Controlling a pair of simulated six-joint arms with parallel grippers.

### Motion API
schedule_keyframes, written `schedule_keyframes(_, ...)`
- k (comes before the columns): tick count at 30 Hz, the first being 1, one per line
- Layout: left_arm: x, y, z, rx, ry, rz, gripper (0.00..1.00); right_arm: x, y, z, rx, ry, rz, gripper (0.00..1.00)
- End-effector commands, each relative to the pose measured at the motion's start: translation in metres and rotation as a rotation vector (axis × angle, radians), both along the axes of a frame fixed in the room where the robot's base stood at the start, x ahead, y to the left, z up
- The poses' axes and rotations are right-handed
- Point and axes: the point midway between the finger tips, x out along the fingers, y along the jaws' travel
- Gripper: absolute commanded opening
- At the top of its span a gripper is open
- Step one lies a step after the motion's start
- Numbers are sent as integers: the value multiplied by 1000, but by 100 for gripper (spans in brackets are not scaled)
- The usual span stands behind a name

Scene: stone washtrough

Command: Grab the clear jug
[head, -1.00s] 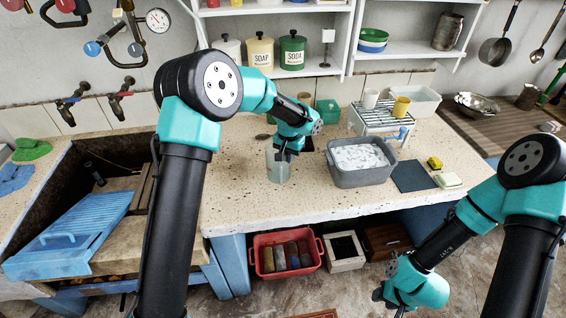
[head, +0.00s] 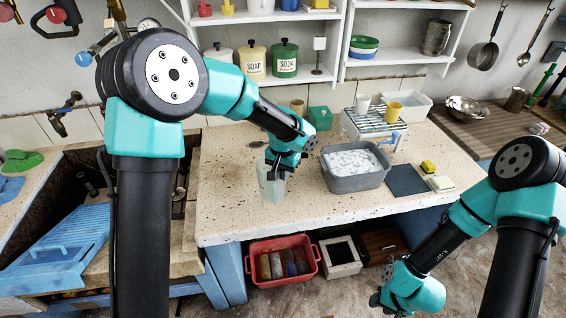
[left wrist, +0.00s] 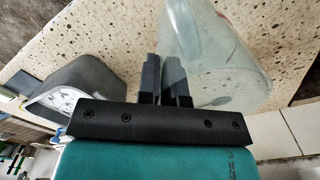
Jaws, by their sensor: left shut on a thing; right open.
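The clear jug (head: 270,188) is over the stone counter, left of the grey tub, and upright in the head view. My left gripper (head: 279,171) reaches it from behind and above and is shut on it. In the left wrist view the jug (left wrist: 228,70) fills the upper right, and my left gripper's fingers (left wrist: 164,78) are close together at its handle side. The exact grip on the handle is partly hidden. I cannot tell whether the jug's base touches the counter. My right gripper (head: 378,300) is low at the right, in front of the counter, open and empty.
A grey tub of suds (head: 355,181) stands right of the jug, with a wire rack (head: 372,119) holding cups behind it. A dark mat (head: 407,180) and soap (head: 441,183) lie further right. The sink (head: 85,165) is at the left. The front counter is clear.

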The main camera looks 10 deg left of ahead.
Motion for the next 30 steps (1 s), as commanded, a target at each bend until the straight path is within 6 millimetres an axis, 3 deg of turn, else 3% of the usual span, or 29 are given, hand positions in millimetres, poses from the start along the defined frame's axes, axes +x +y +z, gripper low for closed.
schedule_keyframes(6, -46, -10, 5, 0, 0, -2, 0, 0, 0, 0, 0, 0, 0, 43)
schedule_keyframes(11, -64, -15, 6, 1, 1, -2, 0, 0, 0, 0, 0, 0, 0, 43)
schedule_keyframes(30, -70, -16, 7, 0, 0, 1, 0, 0, 0, 0, 0, 0, 0, 43)
